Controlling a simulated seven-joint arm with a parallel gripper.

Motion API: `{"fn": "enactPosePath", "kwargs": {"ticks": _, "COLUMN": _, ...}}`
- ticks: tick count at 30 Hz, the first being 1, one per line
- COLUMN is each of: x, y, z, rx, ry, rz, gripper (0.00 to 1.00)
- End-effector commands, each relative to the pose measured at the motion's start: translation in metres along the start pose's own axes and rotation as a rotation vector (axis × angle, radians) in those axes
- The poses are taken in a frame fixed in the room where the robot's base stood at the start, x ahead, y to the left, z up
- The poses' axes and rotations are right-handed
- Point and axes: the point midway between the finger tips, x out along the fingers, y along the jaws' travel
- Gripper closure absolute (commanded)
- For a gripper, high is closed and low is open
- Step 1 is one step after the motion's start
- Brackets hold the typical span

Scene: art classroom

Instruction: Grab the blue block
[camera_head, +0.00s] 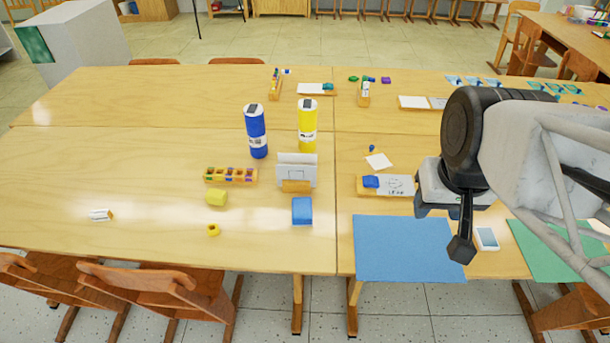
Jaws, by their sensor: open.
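The blue block (302,211) lies on the wooden table near its front edge, just left of the table seam. Its top and front faces are both visible. My gripper (441,230) is to the right of the block, above the right part of the table near the blue sheet. It is open, with nothing seen between its fingers, and is well apart from the block. My arm hides part of the table on the right.
A white card in a wooden holder (296,175) stands just behind the block. A blue sheet (400,250) lies to its right. Blue (256,135) and yellow (307,128) cylinders stand behind.

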Motion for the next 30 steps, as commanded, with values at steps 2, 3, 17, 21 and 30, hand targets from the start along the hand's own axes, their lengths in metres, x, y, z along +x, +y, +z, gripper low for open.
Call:
{"fn": "enactPosePath", "kwargs": {"ticks": 2, "x": 0.0, "y": 0.0, "z": 0.0, "rx": 0.0, "ry": 0.0, "rz": 0.0, "gripper": 0.53}}
{"fn": "enactPosePath", "kwargs": {"ticks": 3, "x": 0.0, "y": 0.0, "z": 0.0, "rx": 0.0, "ry": 0.0, "rz": 0.0, "gripper": 0.53}}
{"fn": "enactPosePath", "kwargs": {"ticks": 17, "x": 0.0, "y": 0.0, "z": 0.0, "rx": 0.0, "ry": 0.0, "rz": 0.0, "gripper": 0.08}}
{"fn": "enactPosePath", "kwargs": {"ticks": 21, "x": 0.0, "y": 0.0, "z": 0.0, "rx": 0.0, "ry": 0.0, "rz": 0.0, "gripper": 0.04}}
{"fn": "enactPosePath", "kwargs": {"ticks": 30, "x": 0.0031, "y": 0.0016, "z": -0.0013, "rx": -0.023, "ry": -0.006, "rz": 0.018, "gripper": 0.04}}
